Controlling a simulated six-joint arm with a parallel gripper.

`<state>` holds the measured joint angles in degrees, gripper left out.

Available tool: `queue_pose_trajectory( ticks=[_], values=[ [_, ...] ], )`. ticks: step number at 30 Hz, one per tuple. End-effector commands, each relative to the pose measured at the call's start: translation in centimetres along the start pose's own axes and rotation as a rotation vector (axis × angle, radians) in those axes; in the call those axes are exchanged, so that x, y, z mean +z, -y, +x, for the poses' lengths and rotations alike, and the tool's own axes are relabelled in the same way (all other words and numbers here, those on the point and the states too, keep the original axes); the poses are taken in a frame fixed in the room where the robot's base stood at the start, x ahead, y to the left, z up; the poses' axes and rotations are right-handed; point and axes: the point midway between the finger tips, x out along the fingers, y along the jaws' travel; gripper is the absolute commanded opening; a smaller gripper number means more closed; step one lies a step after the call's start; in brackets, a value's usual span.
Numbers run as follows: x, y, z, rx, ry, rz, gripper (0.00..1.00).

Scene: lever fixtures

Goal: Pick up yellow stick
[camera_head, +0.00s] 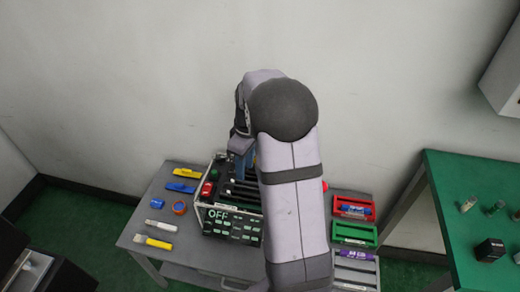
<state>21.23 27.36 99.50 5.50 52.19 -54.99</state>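A yellow stick (187,173) with a small dark mark lies flat at the back left of the grey table. Another short stick (153,242), white and yellow, lies at the table's front left. My gripper (241,158) points down over the black fixture box, right of the yellow stick and apart from it. My own arm hides much of it. I cannot make out its fingertips or whether it holds anything.
A blue stick (180,187), a round blue and orange item (179,208) and a white stick (161,227) lie nearby. The black fixture box (228,222) marked OFF stands mid-table. Red (354,199), green (354,241) and other trays are right. A green table (438,200) stands far right.

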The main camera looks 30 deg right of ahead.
Motion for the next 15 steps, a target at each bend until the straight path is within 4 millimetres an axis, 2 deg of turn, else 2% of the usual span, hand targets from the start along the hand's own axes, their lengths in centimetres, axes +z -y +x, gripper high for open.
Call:
queue_pose_trajectory(
  ticks=[1, 6, 10, 15],
  values=[
    [0.0, -2.2, -1.5, -0.003, -0.006, -0.036, 0.34],
    [0.4, -7.3, -2.6, 0.0, -0.03, -0.166, 0.34],
    [0.8, -9.4, -2.8, 0.003, -0.041, -0.226, 0.34],
    [1.0, -10.3, -2.8, 0.006, -0.046, -0.255, 0.34]
  ],
)
